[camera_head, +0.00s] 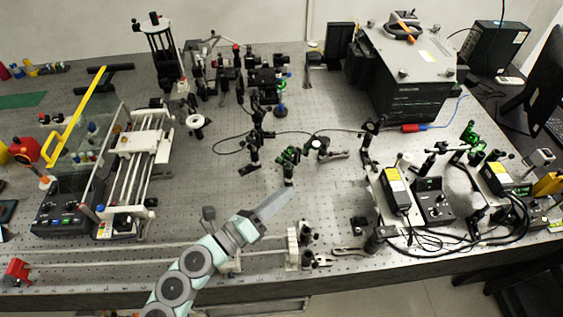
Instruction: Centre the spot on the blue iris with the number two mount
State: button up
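My gripper (287,193) is above the front middle of the bench, pointing up and to the right. Its fingers look like one pale grey wedge, so I cannot tell whether they are open or shut. The tip appears just below the base of a black mount with green-lit parts (288,156). I cannot tell whether they touch. A similar mount (254,150) stands to its left. No number is readable, so I cannot tell which is number two. A small post with a blue base (281,109) stands farther back; I cannot tell whether it is the blue iris. I cannot make out a spot.
A large black instrument (408,88) stands at the back right. Laser boxes and controllers (434,205) with cables crowd the right. A railed apparatus (132,172) stands left. A long rail (120,258) runs along the front. The perforated bench top (335,185) is open around centre right.

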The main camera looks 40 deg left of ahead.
aim_at(288, 160)
jog(key=s+a+y, duration=0.2)
jog(key=s+a, duration=0.1)
jog(key=a, duration=0.2)
jog(key=shift+g, duration=0.3)
jog(key=w, duration=0.3)
jog(key=w+a, duration=0.1)
jog(key=w, duration=0.7)
jog(key=shift+a+r, duration=0.1)
jog(key=shift+a, duration=0.1)
grip_shut()
